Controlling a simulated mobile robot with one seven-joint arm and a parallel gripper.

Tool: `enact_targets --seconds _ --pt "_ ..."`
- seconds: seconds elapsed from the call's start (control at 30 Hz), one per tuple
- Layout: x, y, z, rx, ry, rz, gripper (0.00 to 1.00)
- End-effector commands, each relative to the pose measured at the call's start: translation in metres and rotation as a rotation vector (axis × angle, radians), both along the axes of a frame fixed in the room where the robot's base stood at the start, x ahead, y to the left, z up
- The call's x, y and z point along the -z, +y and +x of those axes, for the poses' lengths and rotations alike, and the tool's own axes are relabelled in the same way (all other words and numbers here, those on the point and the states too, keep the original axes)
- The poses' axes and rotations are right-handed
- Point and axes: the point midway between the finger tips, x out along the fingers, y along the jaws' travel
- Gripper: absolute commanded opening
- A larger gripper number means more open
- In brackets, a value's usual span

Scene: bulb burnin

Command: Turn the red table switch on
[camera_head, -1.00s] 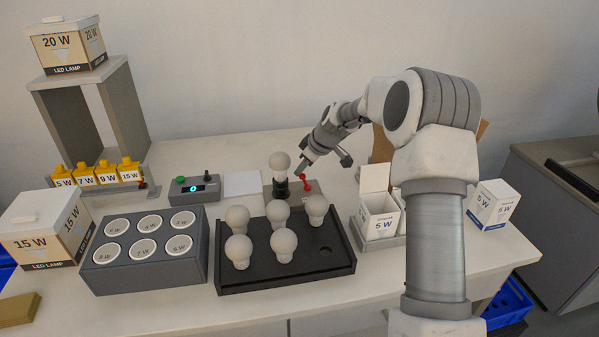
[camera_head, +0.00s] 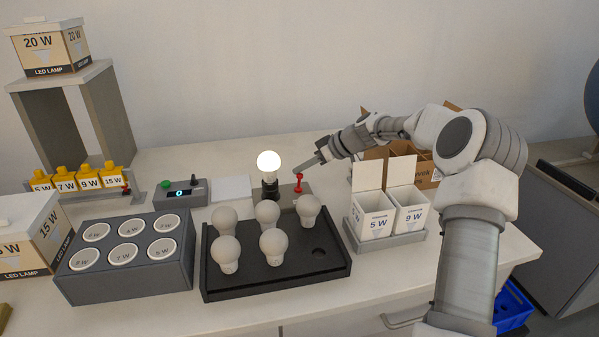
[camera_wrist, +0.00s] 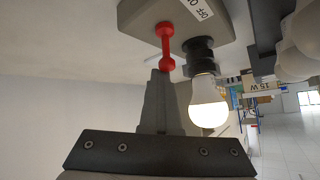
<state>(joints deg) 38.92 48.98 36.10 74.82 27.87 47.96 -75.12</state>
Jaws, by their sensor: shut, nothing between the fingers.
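The red table switch (camera_head: 298,183) stands upright on its small base, right of the bulb socket. In the wrist view the red switch lever (camera_wrist: 166,46) hangs from the base plate (camera_wrist: 200,14), which carries an OFF label. The bulb (camera_head: 268,161) in the black socket (camera_head: 270,188) glows white; it is also lit in the wrist view (camera_wrist: 208,102). My gripper (camera_head: 298,170) is shut and empty, with its fingertips close to the red lever. In the wrist view the fingertips (camera_wrist: 160,75) are just by the lever's knob; whether they touch it I cannot tell.
A black tray (camera_head: 335,270) with several bulbs lies in front. A grey block with cups (camera_head: 130,285) stands left, beside a control box (camera_head: 180,195) with a display. Open 5 W and 9 W boxes (camera_head: 375,222) stand right, near my arm.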

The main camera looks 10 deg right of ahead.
Motion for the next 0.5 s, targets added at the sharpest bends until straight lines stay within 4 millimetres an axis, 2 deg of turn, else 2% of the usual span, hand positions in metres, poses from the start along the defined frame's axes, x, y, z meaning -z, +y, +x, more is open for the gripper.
enact_targets --seconds 0.03,0.2,0.5 --pt "0.0058 -0.0025 -0.0012 0.000 0.006 0.017 0.00" --pt "0.0064 -0.0056 -0.0012 -0.001 0.006 0.071 0.00" --pt "0.0064 -0.0092 -0.0018 -0.003 0.007 0.067 0.00"
